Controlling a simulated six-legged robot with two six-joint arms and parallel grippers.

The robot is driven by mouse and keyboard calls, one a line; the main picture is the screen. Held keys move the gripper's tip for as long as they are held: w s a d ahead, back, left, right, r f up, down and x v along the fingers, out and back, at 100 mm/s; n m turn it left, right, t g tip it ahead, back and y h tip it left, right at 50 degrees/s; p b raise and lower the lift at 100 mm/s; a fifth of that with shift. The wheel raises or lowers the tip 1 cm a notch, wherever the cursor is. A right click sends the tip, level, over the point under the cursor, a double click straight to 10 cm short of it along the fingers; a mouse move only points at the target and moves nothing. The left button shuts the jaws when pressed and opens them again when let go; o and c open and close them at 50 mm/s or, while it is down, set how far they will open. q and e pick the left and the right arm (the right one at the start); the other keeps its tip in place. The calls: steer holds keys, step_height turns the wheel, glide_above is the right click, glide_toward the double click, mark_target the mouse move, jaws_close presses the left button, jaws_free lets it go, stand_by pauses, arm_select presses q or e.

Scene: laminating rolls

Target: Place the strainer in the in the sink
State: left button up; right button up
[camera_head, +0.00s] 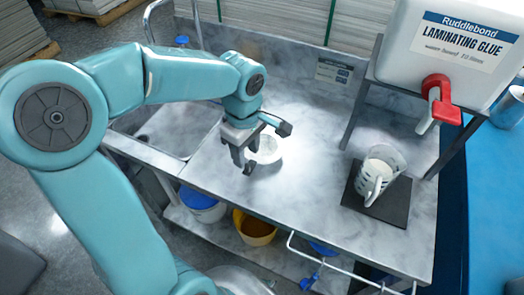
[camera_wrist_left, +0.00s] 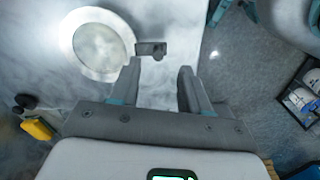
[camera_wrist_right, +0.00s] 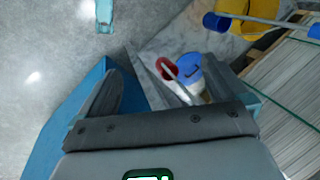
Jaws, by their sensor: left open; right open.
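The strainer (camera_head: 270,154) is a pale round dish lying on the marble counter, right of the sink. In the left wrist view its wide-rimmed bowl (camera_wrist_left: 97,45) is at upper left, with a short grey tab on its right side near my fingertips. My left gripper (camera_head: 266,147) is open above the strainer, partly covering it; I cannot tell whether it touches. Its fingers (camera_wrist_left: 159,70) show apart and empty in the left wrist view. The sink (camera_head: 178,128) is a grey basin, partly hidden behind my left arm. My right gripper (camera_wrist_right: 175,85) is open and empty in its wrist view.
A measuring jug (camera_head: 378,170) stands on a dark mat (camera_head: 384,209) at the right. A glue container (camera_head: 440,45) with a red tap stands on a rack above. Buckets (camera_head: 255,228) sit on the lower shelf. The middle counter is clear.

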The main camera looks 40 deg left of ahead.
mark_target(247, 163)
arm_select(q)
step_height(247, 163, down, 5)
steer(key=shift+w+a+f, duration=0.1)
steer(key=shift+w+f, duration=0.05)
steer(key=shift+f, duration=0.05)
jaws_close()
steer(key=shift+r, duration=0.15)
